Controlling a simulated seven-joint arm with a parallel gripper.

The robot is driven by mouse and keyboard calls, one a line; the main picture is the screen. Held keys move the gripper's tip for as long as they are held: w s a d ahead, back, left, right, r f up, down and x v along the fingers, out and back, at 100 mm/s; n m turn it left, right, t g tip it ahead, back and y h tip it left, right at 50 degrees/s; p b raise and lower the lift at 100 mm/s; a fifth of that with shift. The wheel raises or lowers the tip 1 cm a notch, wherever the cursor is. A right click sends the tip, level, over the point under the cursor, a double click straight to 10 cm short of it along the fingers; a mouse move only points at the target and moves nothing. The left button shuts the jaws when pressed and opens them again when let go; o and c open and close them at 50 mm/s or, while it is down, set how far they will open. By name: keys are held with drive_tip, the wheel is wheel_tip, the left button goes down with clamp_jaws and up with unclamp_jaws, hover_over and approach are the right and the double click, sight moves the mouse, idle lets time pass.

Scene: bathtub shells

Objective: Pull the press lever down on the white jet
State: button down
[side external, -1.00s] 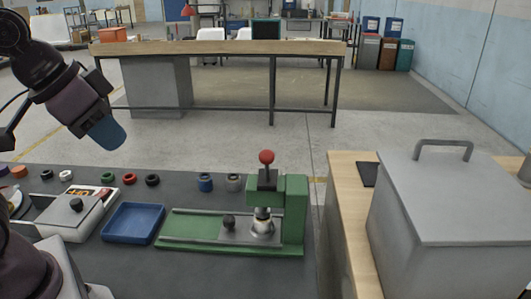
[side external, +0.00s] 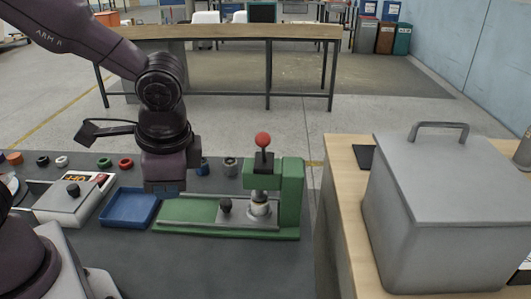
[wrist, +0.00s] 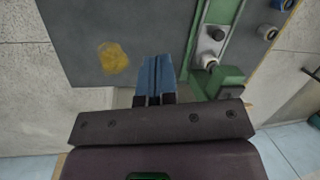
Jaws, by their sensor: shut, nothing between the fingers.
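The green press (side external: 291,200) stands on the dark bench. Its lever (side external: 262,140) has a red ball and stands upright on top. A whitish jet (side external: 260,208) sits beneath the ram on the grey slide; the ram partly hides it. My gripper (side external: 163,188) points down with blue fingers, left of the press near the left end of its green base. In the wrist view the gripper (wrist: 158,62) is shut and empty, with the press (wrist: 222,80) to its right. The red ball is not visible there.
A blue tray (side external: 128,208) lies left of the press base, close to my gripper in the picture. Coloured rings lie along the bench's back. A black knob (side external: 225,205) stands on the slide. A large grey lidded box (side external: 440,215) stands at right.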

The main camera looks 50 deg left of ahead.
sight(264, 144)
drive_tip(key=w+d+f+m+t+y, duration=0.4)
drive_tip(key=w+d+f+y, duration=0.25)
drive_tip(key=f+y, duration=0.4)
drive_tip(key=w+d+r+n+t+y, duration=0.3)
drive_tip(key=w+d+r+t+y, duration=0.1)
drive_tip(key=t, duration=0.4)
drive_tip(key=shift+w+d, duration=0.5)
drive_tip(key=shift+w, duration=0.15)
drive_tip(key=shift+a, duration=0.1)
drive_tip(key=x, duration=1.4)
